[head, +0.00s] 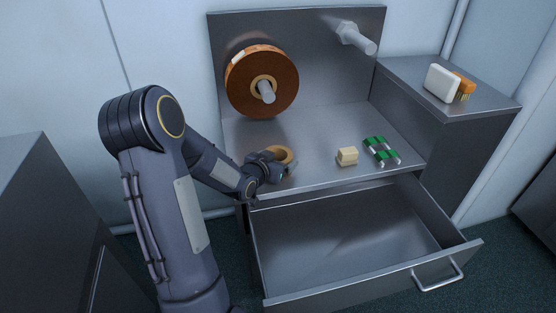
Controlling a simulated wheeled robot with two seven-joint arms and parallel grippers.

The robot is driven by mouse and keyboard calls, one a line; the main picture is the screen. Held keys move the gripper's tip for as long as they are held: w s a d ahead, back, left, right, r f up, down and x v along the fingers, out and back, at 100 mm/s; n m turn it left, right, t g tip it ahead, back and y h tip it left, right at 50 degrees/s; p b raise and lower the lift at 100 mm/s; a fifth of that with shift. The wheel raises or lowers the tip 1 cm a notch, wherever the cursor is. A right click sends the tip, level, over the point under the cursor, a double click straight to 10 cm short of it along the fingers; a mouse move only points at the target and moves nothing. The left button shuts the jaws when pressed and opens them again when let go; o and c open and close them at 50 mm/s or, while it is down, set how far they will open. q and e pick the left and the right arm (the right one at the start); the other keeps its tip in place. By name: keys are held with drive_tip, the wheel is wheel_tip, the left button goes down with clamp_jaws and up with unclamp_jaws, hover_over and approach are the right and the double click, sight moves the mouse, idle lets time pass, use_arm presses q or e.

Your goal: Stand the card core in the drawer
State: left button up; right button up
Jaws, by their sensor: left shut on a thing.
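The card core (290,153) is a tan ring at the front left of the steel worktop. It is partly hidden behind my left gripper (277,171), which is shut on its near side. The ring looks flat, at or just above the worktop; I cannot tell if it touches. The drawer (345,238) below the worktop is pulled open and looks empty. Its handle (440,277) is at the front right. My right gripper is out of view.
A large brown roll (285,88) hangs on a left spindle; the right spindle (358,38) is bare. A cream block (347,156) and green-and-white items (382,150) lie on the worktop. A white block (441,83) and an orange brush (465,87) sit on the right cabinet.

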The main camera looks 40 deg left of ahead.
use_arm(q)
drive_tip(key=o, duration=1.2)
drive_tip(key=shift+o, duration=0.2)
drive_tip(key=shift+r+p, duration=0.25)
drive_tip(key=shift+p, duration=0.15)
drive_tip(key=p+v, duration=0.2)
drive_tip(key=v, duration=0.9)
drive_tip(key=shift+s+d+r, duration=0.1)
drive_tip(key=shift+s, duration=0.3)
drive_tip(key=shift+s+d+r, duration=0.1)
drive_tip(key=shift+d+r, duration=0.05)
drive_tip(key=shift+r, duration=0.05)
drive_tip(key=s+d+r+g+h, duration=0.3)
drive_tip(key=s+d+g, duration=0.1)
drive_tip(key=s+d, duration=0.4)
drive_tip(key=s+d+r+g+h, duration=0.2)
drive_tip(key=s+d+g, duration=0.2)
drive_tip(key=s+d, duration=0.5)
drive_tip(key=d, duration=0.3)
drive_tip(key=shift+s+r+h, duration=0.25)
drive_tip(key=shift+r+h, duration=0.15)
